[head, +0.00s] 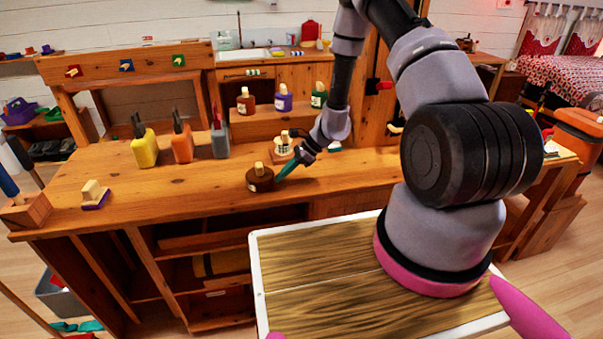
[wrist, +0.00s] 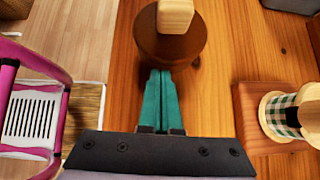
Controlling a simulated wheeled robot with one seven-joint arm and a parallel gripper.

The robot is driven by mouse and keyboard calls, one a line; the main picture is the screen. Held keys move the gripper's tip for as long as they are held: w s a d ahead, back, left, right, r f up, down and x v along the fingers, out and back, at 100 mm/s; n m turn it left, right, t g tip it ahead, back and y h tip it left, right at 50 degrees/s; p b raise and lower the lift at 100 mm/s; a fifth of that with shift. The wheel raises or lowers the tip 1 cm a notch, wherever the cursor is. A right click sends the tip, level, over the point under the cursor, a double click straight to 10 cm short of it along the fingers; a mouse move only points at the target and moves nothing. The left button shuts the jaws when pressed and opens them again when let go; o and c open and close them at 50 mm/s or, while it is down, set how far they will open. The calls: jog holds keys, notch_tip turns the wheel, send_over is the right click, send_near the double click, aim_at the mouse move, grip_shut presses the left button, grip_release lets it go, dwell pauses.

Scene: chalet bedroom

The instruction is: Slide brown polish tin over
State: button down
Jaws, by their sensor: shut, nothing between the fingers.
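The brown polish tin (head: 260,178) is a round dark brown tin with a pale wooden knob on top. It stands upright near the front edge of the wooden workbench (head: 190,195). It also shows at the top of the wrist view (wrist: 150,50), where its knob is partly cut off. My gripper (head: 280,177) has teal fingers, shut and empty, just right of the tin. In the wrist view the fingertips (wrist: 160,72) point at the tin's side, touching it or nearly so; I cannot tell which.
A wooden block with a checked-cloth item (head: 284,146) stands behind my gripper, and beside it in the wrist view (wrist: 280,112). Yellow (head: 145,147), orange (head: 182,142) and grey (head: 219,140) bottles stand further back left. A brush (head: 94,194) lies at left. Bench between brush and tin is clear.

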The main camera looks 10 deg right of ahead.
jog(key=a, duration=1.3)
jog(key=shift+w, duration=0.2)
jog(key=shift+d, duration=0.1)
